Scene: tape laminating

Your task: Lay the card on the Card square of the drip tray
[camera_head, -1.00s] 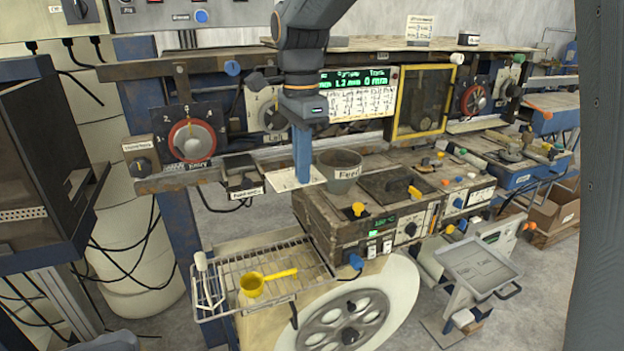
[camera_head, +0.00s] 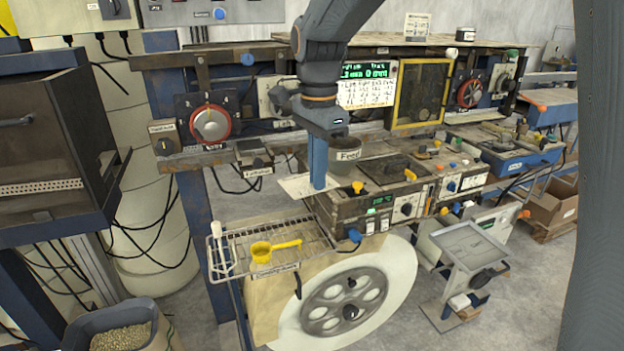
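The white card (camera_head: 294,187) is at the tip of my gripper's blue fingers (camera_head: 318,183). My gripper looks shut on it and holds it roughly flat, near the front left corner of the machine box. The fingers hide part of the card. The drip tray (camera_head: 468,246) is a shallow grey tray on a stand at the lower right, well apart from my gripper. Its Cup and Card markings are too small to read now, and nothing large lies on it.
A grey Feed pot (camera_head: 346,157) stands just behind my gripper. A wire rack (camera_head: 225,249) with a yellow scoop (camera_head: 262,252) is below left. The machine box (camera_head: 340,212) and a large wheel (camera_head: 345,302) lie between card and tray. Some floor (camera_head: 420,325) is clear around the tray stand.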

